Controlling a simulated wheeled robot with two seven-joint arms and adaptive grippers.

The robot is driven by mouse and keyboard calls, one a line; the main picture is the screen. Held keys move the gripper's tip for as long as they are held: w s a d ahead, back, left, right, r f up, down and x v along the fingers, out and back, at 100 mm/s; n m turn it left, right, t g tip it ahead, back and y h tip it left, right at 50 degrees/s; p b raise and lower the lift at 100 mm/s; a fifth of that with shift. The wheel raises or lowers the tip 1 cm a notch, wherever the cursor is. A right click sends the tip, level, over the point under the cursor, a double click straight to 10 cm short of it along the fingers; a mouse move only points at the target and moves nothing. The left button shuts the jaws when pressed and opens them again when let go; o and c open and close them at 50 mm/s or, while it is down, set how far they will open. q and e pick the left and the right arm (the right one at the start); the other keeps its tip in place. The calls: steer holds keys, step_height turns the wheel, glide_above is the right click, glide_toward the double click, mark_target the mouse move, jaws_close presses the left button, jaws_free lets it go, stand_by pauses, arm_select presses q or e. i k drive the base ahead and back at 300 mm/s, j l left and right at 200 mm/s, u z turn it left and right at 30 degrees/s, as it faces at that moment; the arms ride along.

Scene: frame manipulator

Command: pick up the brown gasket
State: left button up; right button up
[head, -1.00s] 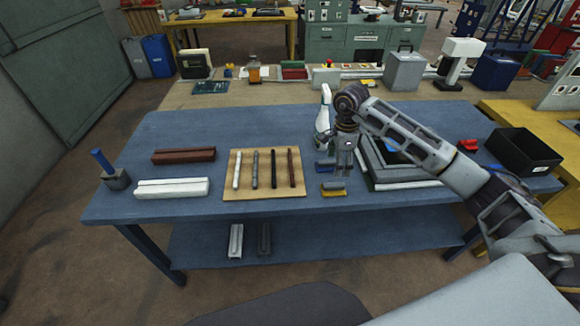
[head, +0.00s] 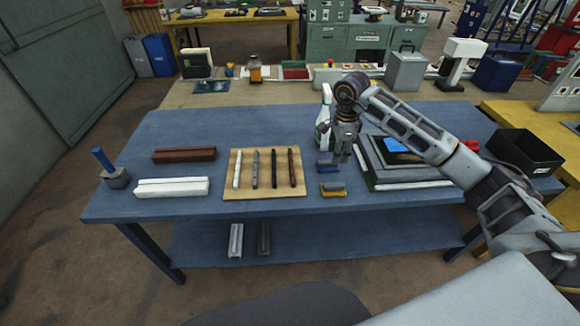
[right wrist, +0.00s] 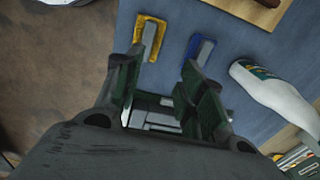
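A thin brown gasket strip (head: 292,167) lies rightmost on a light wooden board (head: 266,203), beside black, grey and white strips. In the right wrist view only a corner of the board (right wrist: 243,15) shows at the top, with a dark brown end at the edge. My right gripper (head: 343,160) hangs above the table, to the right of the board and apart from the gasket. In the right wrist view its two fingers (right wrist: 162,85) are spread with nothing held between them. My left gripper is in no view.
A yellow-based tool (head: 333,189) and a blue-based tool (head: 327,166) lie right of the board. A spray bottle (head: 324,122) stands behind my right gripper. Grey frames (head: 400,175) lie to the right. Brown (head: 184,155) and white (head: 172,187) bars lie left.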

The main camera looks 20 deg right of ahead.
mark_target(289, 151)
steer(key=l+u, duration=0.35)
steer(key=l, duration=0.15)
steer(key=l+u, duration=0.35)
steer(key=k+l+u, duration=0.1)
steer(key=l+u, duration=0.25)
steer(key=l, duration=0.25)
steer(key=k+l+u, duration=0.15)
steer(key=l+u, duration=0.2)
steer(key=k+l+u, duration=0.2)
steer(key=l+u, duration=0.2)
steer(key=l, duration=0.1)
